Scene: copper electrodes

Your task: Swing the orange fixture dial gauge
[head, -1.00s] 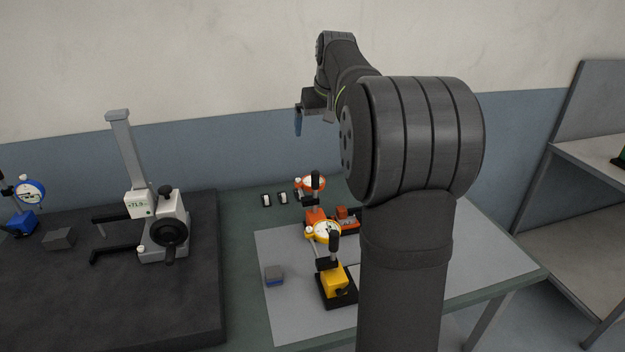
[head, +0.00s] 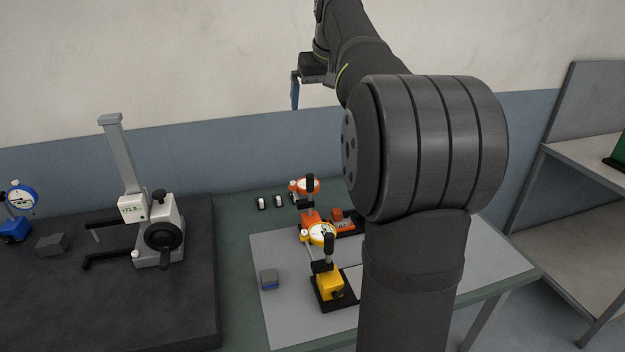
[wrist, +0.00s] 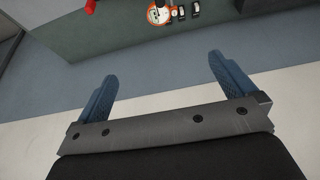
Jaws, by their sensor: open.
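The orange fixture stands on the table with its orange dial gauge (head: 307,186) at the top, a black handle in front of it and an orange base block (head: 311,220) below. In the head view it is behind the yellow fixture. The dial gauge also shows at the top of the wrist view (wrist: 158,15). My gripper (head: 295,92) is raised well above and behind the fixture, apart from it. In the wrist view its two blue fingers (wrist: 163,88) are spread wide with nothing between them.
A yellow fixture with a dial gauge (head: 321,235) stands close in front. A small grey-blue block (head: 269,279) lies left of it. A white-grey stand (head: 159,235) and a blue gauge (head: 21,196) are on the dark plate (head: 185,310) at left. Shelves are at right.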

